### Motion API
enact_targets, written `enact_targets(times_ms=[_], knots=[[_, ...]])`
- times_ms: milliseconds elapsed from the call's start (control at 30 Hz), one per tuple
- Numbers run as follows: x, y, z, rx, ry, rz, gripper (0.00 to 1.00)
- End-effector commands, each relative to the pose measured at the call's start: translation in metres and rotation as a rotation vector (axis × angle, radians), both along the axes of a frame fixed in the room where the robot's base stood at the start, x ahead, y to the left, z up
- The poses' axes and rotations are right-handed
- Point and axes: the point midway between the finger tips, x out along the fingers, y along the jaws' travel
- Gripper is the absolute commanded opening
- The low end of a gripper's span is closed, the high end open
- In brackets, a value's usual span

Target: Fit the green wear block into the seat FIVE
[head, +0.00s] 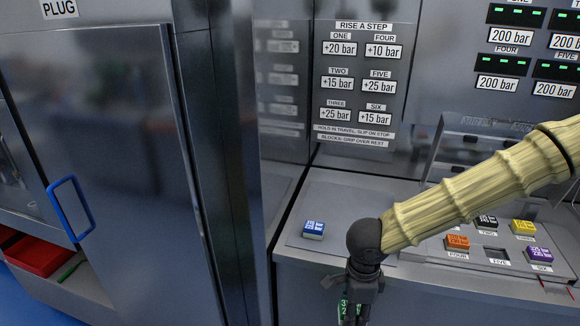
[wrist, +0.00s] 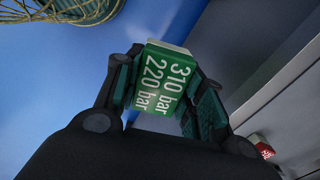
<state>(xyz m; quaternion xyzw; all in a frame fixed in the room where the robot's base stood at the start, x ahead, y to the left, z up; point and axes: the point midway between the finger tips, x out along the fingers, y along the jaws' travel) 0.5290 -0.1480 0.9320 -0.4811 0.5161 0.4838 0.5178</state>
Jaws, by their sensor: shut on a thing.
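The green wear block (wrist: 160,80), marked 310 bar and 220 bar, is held between the fingers of my gripper (wrist: 165,95). In the head view my gripper (head: 354,308) hangs low in front of the counter, and only a little of the green block shows at the bottom edge. Seat FIVE (head: 497,254) is an empty dark recess in the seat panel, to the right of my gripper. It lies between the orange block (head: 457,244) at FOUR and the purple block (head: 539,254) at SIX.
A black block (head: 486,222) sits at TWO and a yellow block (head: 523,227) at THREE. My arm covers the panel's left back part. A blue block (head: 313,230) lies on the counter (head: 330,205). A cabinet door with a blue handle (head: 68,208) stands left.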

Motion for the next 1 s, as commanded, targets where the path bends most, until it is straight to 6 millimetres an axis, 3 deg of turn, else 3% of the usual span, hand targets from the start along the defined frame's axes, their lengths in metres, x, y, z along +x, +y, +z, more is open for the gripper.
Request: enact_targets(times_ms=[267, 1000], knots=[[0.013, -0.003, -0.016, 0.003, 0.0, 0.246, 0.13], [0.054, -0.018, -0.076, 0.004, -0.006, 1.124, 0.13]])
